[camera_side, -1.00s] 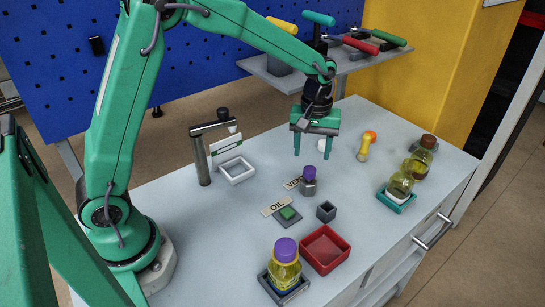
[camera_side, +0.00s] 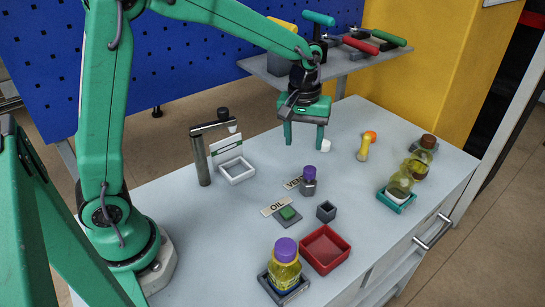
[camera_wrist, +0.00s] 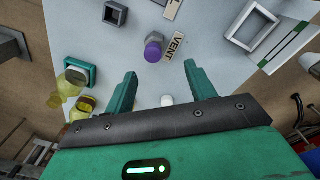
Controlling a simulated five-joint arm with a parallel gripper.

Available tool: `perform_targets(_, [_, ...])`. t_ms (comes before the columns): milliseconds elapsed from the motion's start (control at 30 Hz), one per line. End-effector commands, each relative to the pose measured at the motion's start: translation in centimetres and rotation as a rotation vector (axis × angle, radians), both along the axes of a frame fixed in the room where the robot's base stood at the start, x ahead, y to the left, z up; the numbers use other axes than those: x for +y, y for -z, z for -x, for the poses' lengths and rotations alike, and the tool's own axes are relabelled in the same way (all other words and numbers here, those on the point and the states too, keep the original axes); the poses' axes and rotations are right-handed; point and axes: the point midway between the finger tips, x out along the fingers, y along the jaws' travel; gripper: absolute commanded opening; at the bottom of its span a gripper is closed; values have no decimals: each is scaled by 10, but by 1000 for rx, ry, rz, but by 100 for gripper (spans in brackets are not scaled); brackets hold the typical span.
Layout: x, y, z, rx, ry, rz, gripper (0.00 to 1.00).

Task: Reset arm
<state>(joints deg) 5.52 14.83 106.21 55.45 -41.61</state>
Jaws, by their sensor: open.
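My gripper (camera_side: 304,145) hangs over the back middle of the white table (camera_side: 250,205), fingers pointing down. It is open, and nothing shows between its fingers. In the wrist view my gripper (camera_wrist: 163,85) also has its two green fingers apart. The purple-topped VENT part (camera_side: 309,174) stands on the table in front of my gripper. The OIL label (camera_side: 275,206) and a green button (camera_side: 288,214) are further forward.
A purple-capped bottle (camera_side: 285,262) stands in a dark tray at the front, beside an empty red tray (camera_side: 325,250). Yellowish bottles (camera_side: 417,160) stand at the right. A post (camera_side: 202,160) and white frame (camera_side: 236,171) are left of my gripper. A tool shelf (camera_side: 350,62) is behind.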

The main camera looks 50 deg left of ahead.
Motion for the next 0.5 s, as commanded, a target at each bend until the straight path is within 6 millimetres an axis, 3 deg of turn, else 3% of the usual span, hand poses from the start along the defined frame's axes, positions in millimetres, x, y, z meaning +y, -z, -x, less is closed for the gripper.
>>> perform_targets(200, [10, -36, 32, -76, 99, -5, 55])
perform_targets(500, [21, -71, 80, -174, 241, -28, 55])
